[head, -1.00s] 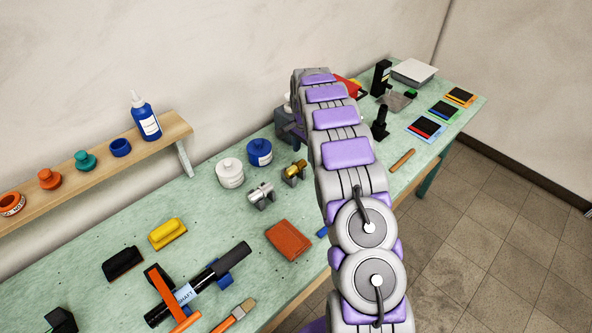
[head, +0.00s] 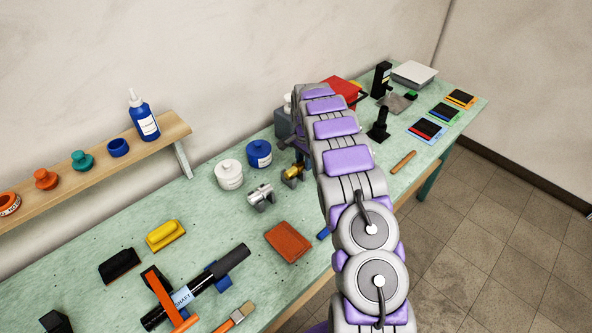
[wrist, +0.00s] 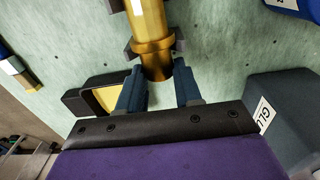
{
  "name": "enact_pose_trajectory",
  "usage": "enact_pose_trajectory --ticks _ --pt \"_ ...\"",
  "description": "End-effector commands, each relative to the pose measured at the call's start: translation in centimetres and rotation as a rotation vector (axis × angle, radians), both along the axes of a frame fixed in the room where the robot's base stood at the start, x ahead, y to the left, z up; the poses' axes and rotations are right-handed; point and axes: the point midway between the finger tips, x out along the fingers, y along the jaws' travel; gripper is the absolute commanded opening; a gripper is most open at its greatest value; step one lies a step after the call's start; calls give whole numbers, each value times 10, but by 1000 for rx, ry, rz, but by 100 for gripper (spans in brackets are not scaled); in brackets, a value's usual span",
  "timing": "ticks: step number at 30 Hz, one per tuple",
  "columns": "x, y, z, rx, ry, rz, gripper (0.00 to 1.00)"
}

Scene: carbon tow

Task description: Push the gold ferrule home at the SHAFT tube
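The gold ferrule (head: 292,172) sits on a small dark stand at the back of the bench. In the wrist view the ferrule (wrist: 150,28) lies lengthwise, its near end between my fingertips. My gripper (wrist: 159,72) is open, one blue finger on each side of that end. I cannot tell whether either finger touches it. In the head view my arm hides most of the gripper. The black SHAFT tube (head: 203,288), with a pale label, lies at the front left on a blue support, under an orange-handled clamp (head: 163,297).
A silver fitting (head: 260,194) sits on a stand left of the gold one.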

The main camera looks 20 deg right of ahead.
Motion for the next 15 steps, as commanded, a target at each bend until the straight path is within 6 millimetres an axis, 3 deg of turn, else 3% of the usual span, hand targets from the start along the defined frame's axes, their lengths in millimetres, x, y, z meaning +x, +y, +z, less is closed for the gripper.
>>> enact_pose_trajectory --ticks 9,15 --pt "0 0 0 0 -1 0 3" --pt "0 0 0 0 -1 0 2"
